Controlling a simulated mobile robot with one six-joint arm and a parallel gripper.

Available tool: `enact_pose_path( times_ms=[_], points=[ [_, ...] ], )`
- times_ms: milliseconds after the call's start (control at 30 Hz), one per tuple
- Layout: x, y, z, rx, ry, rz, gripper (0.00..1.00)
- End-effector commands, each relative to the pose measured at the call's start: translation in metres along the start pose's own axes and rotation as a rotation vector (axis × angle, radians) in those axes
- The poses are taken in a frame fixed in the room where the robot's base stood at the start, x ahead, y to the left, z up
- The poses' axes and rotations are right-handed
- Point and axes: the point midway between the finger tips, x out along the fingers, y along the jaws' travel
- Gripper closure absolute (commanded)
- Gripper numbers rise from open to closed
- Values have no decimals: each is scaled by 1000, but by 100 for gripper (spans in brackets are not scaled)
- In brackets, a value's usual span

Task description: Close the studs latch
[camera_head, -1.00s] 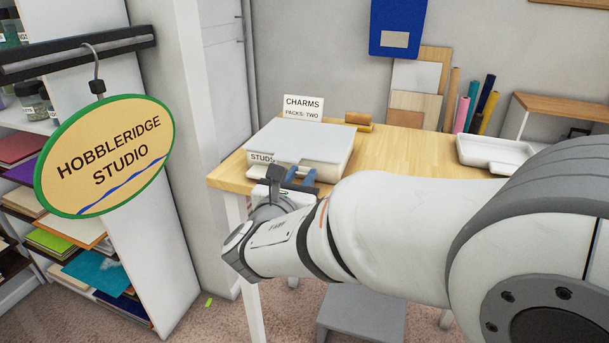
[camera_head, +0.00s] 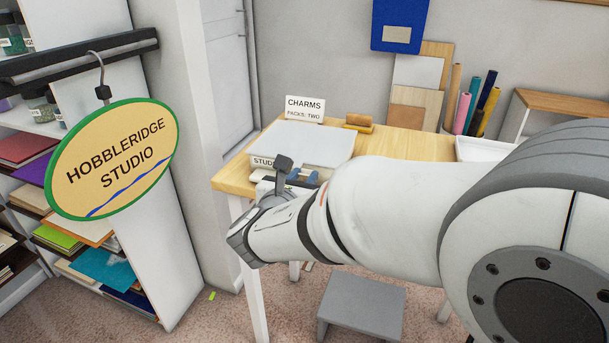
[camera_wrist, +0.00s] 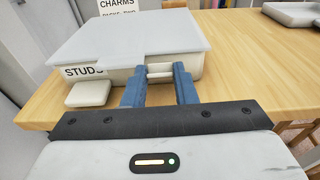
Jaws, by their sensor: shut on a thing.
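The studs box (camera_head: 264,162) is a pale, low case with a flat light-grey lid, shut flat, at the table's left front. It also shows in the wrist view (camera_wrist: 130,40). A small pale latch piece (camera_wrist: 160,69) is at its front, between my blue fingertips. My gripper (camera_wrist: 158,82) is shut on this piece; how far the latch is folded is unclear. A second pale tab (camera_wrist: 89,93) sticks out below the STUDS label, left of my fingers. In the head view my gripper (camera_head: 292,176) is at the box's front, partly hidden by my wrist.
The wooden table (camera_head: 400,145) carries a CHARMS card (camera_head: 305,108) behind the box, a yellow-brown roller (camera_head: 358,122) and a white tray (camera_head: 480,148). A grey step stool (camera_head: 362,300) stands below. A hanging HOBBLERIDGE STUDIO sign (camera_head: 115,157) is at left.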

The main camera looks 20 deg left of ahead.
Motion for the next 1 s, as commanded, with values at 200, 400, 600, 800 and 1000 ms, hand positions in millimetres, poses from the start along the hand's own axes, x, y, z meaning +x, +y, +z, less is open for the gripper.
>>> enact_pose_path(
  times_ms=[200,400,600,800,1000],
  points=[
    [0,0,0,1,0,1,63],
    [0,0,0,0,0,1,53],
    [-3,1,0,1,-1,2,53],
    [-32,1,1,0,-1,5,53],
    [-64,1,0,-1,0,4,53]
  ],
)
